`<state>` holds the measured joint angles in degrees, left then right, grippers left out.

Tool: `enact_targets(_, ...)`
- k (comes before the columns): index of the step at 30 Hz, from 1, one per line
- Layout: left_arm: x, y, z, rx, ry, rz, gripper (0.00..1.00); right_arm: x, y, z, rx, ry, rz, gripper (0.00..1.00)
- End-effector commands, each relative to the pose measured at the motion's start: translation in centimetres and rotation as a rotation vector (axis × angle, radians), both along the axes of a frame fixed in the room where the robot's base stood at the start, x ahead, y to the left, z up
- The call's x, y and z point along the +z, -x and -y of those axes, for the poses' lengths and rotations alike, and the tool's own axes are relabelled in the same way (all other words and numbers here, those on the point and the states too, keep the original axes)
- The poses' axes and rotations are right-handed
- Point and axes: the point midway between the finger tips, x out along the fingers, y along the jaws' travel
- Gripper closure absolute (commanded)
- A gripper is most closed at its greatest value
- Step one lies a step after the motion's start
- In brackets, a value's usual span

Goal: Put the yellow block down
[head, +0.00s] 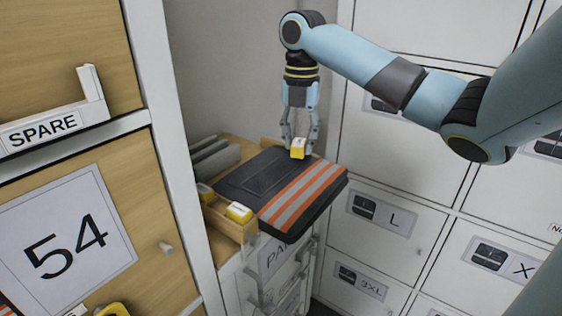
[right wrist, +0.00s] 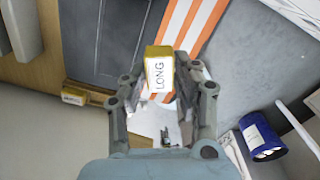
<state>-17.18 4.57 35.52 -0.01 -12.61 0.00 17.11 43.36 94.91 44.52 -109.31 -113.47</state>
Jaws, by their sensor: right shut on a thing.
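My right gripper (head: 300,143) is shut on a yellow block (head: 298,150) with a white face. It holds the block at or just above the far edge of a folded dark garment (head: 250,175); I cannot tell whether they touch. In the right wrist view the block (right wrist: 160,72) reads LONG and sits between the fingertips of the gripper (right wrist: 165,85). The garment, with orange and silver stripes, lies behind it in that view (right wrist: 110,40). My left gripper is not in view.
The garment lies on a wooden-topped stand (head: 228,228). Two other yellow blocks, a nearer one (head: 239,211) and a farther one (head: 205,192), sit at its left edge. White lockers (head: 395,195) stand at right, a numbered wooden cabinet (head: 70,225) at left. A blue can (right wrist: 262,137) shows in the wrist view.

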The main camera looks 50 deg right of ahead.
Motion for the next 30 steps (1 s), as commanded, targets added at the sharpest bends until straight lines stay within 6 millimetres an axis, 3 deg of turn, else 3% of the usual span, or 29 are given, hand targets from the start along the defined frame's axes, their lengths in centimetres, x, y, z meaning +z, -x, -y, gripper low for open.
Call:
enact_targets(3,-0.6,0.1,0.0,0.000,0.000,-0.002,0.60,-1.6,-2.5,-0.9,-0.001,-0.007,0.000,0.98)
enact_targets(8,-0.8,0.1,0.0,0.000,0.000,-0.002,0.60,-2.5,-4.1,-1.0,0.000,0.000,0.001,0.98)
enact_targets(11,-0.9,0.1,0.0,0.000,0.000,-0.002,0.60,-3.0,-4.3,-1.0,0.000,0.000,-0.001,0.98)
enact_targets(18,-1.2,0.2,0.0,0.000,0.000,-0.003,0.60,-6.4,-4.2,-1.1,0.001,0.001,-0.002,0.98)
enact_targets(29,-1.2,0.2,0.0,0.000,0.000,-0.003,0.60,-6.9,-4.2,-1.0,0.000,0.002,0.000,0.98)
enact_targets(30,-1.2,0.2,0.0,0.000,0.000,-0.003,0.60,-6.9,-4.2,-1.0,0.000,0.002,0.000,0.69)
